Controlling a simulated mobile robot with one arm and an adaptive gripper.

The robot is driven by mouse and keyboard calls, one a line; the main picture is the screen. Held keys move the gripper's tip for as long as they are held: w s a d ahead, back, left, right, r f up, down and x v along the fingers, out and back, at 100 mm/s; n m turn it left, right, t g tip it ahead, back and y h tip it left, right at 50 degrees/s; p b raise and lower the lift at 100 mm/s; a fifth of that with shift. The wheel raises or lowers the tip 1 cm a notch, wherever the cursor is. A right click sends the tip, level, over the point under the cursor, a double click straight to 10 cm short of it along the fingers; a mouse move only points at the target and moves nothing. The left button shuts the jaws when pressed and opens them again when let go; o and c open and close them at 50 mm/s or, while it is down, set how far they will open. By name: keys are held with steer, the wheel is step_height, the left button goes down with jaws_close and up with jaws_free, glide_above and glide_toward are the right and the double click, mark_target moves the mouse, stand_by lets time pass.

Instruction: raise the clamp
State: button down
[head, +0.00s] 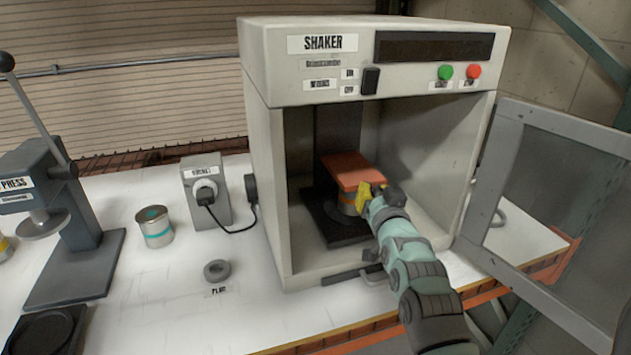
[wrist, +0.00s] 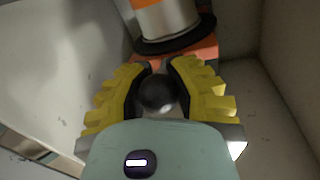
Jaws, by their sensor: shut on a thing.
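The clamp (head: 357,170) is an orange plate inside the open shaker (head: 270,150). My gripper (head: 371,194) reaches in from the front right, at the clamp's front edge. In the wrist view my gripper (wrist: 157,88) has its yellow fingers closed around a dark round knob (wrist: 157,97). Part of the orange clamp (wrist: 205,50) shows behind the fingers, with the can (wrist: 170,22) beyond it. The knob is hidden in the head view.
The shaker's door (head: 545,190) stands open to the right. On the bench to the left are another can (head: 154,228), a socket box (head: 206,190), a grey ring (head: 217,271) and a press (head: 62,215).

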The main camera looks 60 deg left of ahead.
steer(key=shift+t, duration=0.3)
step_height(320, 180, up, 8)
steer(key=shift+w+r, duration=0.1)
steer(key=shift+r, duration=0.1)
steer(key=c, duration=1.4)
jaws_free()
steer(key=o, duration=0.3)
steer(key=shift+w+d+f, duration=0.1)
steer(key=shift+d, duration=0.05)
steer(key=o, duration=0.5)
steer(key=shift+f, duration=0.35)
steer(key=v, duration=1.2)
